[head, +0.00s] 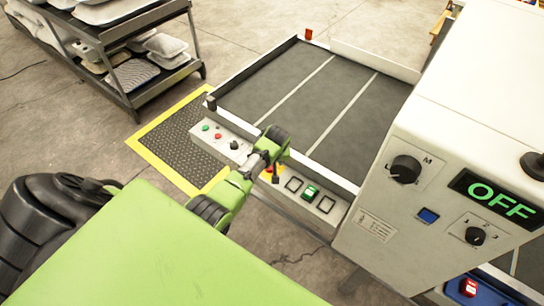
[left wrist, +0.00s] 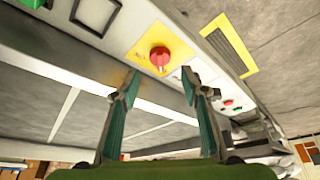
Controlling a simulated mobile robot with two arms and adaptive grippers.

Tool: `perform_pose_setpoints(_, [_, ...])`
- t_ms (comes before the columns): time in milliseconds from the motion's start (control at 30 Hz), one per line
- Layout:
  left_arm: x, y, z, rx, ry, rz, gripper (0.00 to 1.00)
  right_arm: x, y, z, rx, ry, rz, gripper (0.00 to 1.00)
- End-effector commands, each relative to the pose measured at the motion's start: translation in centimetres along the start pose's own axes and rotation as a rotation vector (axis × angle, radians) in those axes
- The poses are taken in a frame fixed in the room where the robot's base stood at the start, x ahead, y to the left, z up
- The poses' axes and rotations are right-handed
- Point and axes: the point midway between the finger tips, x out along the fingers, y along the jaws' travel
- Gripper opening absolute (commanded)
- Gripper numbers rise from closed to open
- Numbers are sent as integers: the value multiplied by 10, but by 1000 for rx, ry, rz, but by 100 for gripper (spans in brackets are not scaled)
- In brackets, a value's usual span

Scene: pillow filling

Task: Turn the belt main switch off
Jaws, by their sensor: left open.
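The belt main switch (left wrist: 160,58) is a red rotary knob on a yellow plate, set in the white side panel of the belt. In the left wrist view it lies just beyond and between my open fingertips, with no visible contact. My left gripper (left wrist: 158,88) is open and empty, one finger on each side of the knob. In the head view my left gripper (head: 271,158) hangs over the panel and mostly hides the switch; only small red and yellow bits show beside it. My right gripper is in neither view.
The dark belt (head: 300,95) lies behind the panel. A lit green button (head: 310,193) sits right of the switch, small red and green buttons (head: 211,131) left. A white machine cabinet (head: 440,130) with an OFF display (head: 495,197) stands right. A pillow shelf (head: 130,75) is back left.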

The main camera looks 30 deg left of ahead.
Motion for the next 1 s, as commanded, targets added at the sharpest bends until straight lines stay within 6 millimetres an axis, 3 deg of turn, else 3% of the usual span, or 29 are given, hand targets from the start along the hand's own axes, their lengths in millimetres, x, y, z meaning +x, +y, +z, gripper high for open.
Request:
perform_pose_setpoints(433, [-62, 0, 1, -1, 0, 1, 41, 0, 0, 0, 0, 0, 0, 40])
perform_pose_setpoints(1000, [-70, 0, 0, -1, -1, 0, 41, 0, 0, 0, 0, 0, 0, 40])
